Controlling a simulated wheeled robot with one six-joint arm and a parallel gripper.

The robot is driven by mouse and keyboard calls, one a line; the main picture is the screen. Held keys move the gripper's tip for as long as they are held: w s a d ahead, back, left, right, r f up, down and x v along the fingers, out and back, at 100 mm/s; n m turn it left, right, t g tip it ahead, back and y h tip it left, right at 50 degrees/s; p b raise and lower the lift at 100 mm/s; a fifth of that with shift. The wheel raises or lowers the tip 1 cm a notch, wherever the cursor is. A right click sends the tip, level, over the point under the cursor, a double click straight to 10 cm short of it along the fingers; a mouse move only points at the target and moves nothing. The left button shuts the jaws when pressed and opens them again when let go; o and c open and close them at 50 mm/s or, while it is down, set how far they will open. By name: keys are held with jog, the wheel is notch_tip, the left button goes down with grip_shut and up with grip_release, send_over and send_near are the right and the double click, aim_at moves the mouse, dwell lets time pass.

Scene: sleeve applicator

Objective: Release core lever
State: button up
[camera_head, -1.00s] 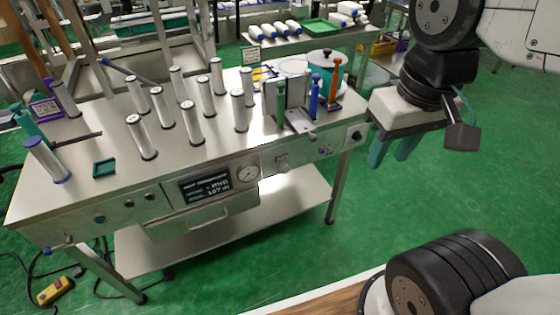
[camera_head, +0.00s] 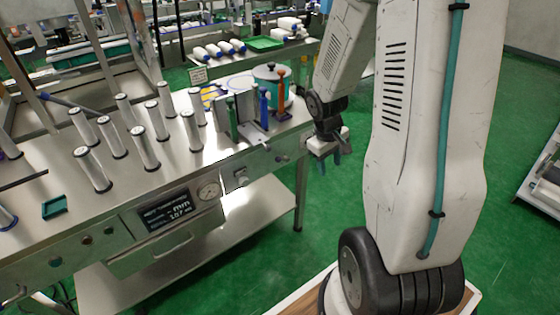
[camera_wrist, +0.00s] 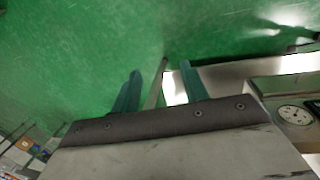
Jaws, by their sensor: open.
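On the right end of the steel bench stand three upright coloured handles: a green one (camera_head: 231,118), a blue one (camera_head: 263,106) and an orange one (camera_head: 281,92). A grey metal plate bracket stands beside the green one. I cannot tell which part is the core lever. My gripper (camera_head: 329,167) hangs just off the bench's right end, fingers down, apart from the handles. The wrist view shows its two teal fingers (camera_wrist: 160,75) spread with nothing between them, over green floor and a bench leg. No handle shows in the wrist view.

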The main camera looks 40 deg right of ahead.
jog(key=w+d+f+n+t, duration=0.1)
jog(key=w+d+f+n, duration=0.15)
jog(key=f, duration=0.45)
jog(key=w+d+f+n+t, duration=0.1)
jog(key=w+d+f+t, duration=0.15)
jog(key=f, duration=0.35)
jog(key=n+t+y, duration=0.7)
jog(key=n+t, duration=0.2)
jog(key=t, duration=0.6)
send_near(283, 160)
jog(key=a+r, duration=0.1)
jog(key=a, duration=0.1)
jog(key=x, duration=0.8)
jog(key=shift+w, duration=0.2)
jog(key=shift+r+g, duration=0.15)
jog(key=shift+g, duration=0.1)
grip_shut()
